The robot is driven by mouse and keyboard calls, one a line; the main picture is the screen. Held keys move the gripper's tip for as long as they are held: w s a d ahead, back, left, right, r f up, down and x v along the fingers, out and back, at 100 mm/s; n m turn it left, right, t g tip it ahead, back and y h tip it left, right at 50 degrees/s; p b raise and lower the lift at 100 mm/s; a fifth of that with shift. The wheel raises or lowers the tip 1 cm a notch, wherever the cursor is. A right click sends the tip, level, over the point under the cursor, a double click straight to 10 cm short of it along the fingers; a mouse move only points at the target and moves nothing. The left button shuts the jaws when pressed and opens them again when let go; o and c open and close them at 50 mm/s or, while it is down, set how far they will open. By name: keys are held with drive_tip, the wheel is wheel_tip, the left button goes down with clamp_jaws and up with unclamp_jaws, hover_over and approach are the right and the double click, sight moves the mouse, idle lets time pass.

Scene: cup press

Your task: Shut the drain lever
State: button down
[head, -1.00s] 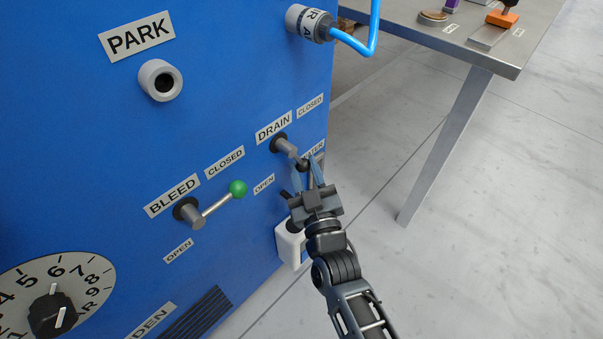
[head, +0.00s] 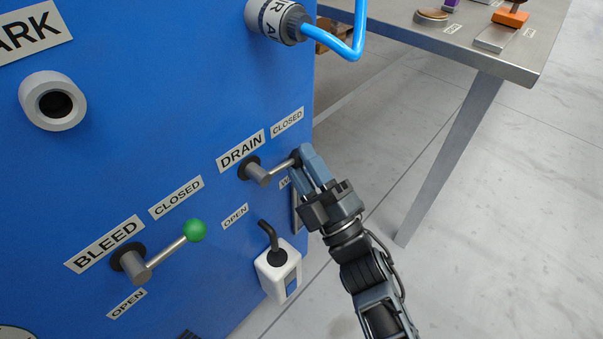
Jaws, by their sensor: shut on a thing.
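The drain lever (head: 276,168) is a grey metal handle on a dark round pivot, just below the DRAIN label (head: 240,151) on the blue panel. Its arm points right and slightly up, between the CLOSED label (head: 287,122) above and the OPEN label (head: 235,216) below. My gripper (head: 303,160) is shut on the outer end of the lever. The fingers cover most of the knob; a dark bit of it shows between them.
The bleed lever (head: 165,253) with a green knob sits lower left. A white box with a black spout (head: 278,270) is below my gripper. A blue hose (head: 345,45) hangs above from a grey fitting. A metal table (head: 470,50) stands right. The floor right is clear.

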drive_tip(key=shift+w+d+r+n+g+y, duration=0.1)
drive_tip(key=shift+r+n+g+y, duration=0.45)
drive_tip(key=shift+n, duration=0.35)
drive_tip(key=shift+w+r+n+g+y, duration=0.1)
drive_tip(key=shift+r+n+g+y, duration=0.2)
drive_tip(key=shift+n+y, duration=0.5)
drive_tip(key=c, duration=1.1)
unclamp_jaws()
drive_tip(key=shift+o, duration=0.2)
drive_tip(key=shift+s+f, duration=0.1)
drive_tip(key=v, duration=0.7)
drive_tip(key=shift+s+d+p, duration=0.25)
drive_tip(key=shift+p, duration=0.2)
drive_tip(key=shift+f, duration=0.1)
